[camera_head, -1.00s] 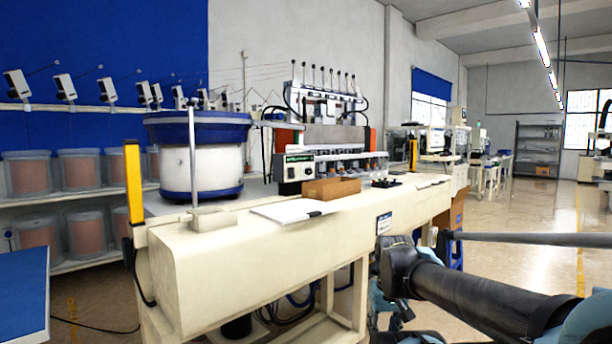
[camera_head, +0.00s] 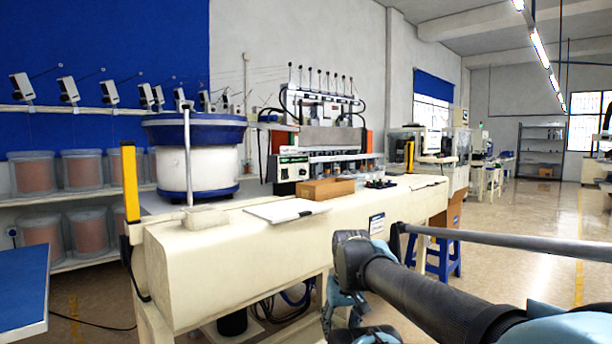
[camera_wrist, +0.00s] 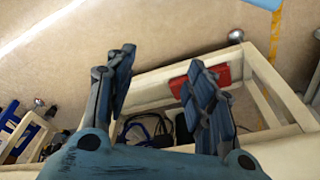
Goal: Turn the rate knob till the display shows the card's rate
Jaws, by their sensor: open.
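The control box (camera_head: 291,168) with a dark, green-lit display stands on the bench beside the bowl feeder (camera_head: 194,160). Its digits and the rate knob are too small to make out. A small blue-and-white card (camera_head: 376,223) is on the bench's front face, and a white sheet or clipboard (camera_head: 287,210) lies on the bench top. I cannot read either. My gripper (camera_wrist: 158,72) is open and empty in the wrist view, its fingers apart above the floor and a cream frame. It is away from the control box, which the wrist view does not show.
A brown box (camera_head: 326,189) sits just in front of the control box. The cream bench (camera_head: 240,245) runs across the middle. A blue stool (camera_head: 440,258) stands at its right end. Dark cables (camera_wrist: 140,128) and a red item (camera_wrist: 205,80) show in the wrist view. Floor at right is clear.

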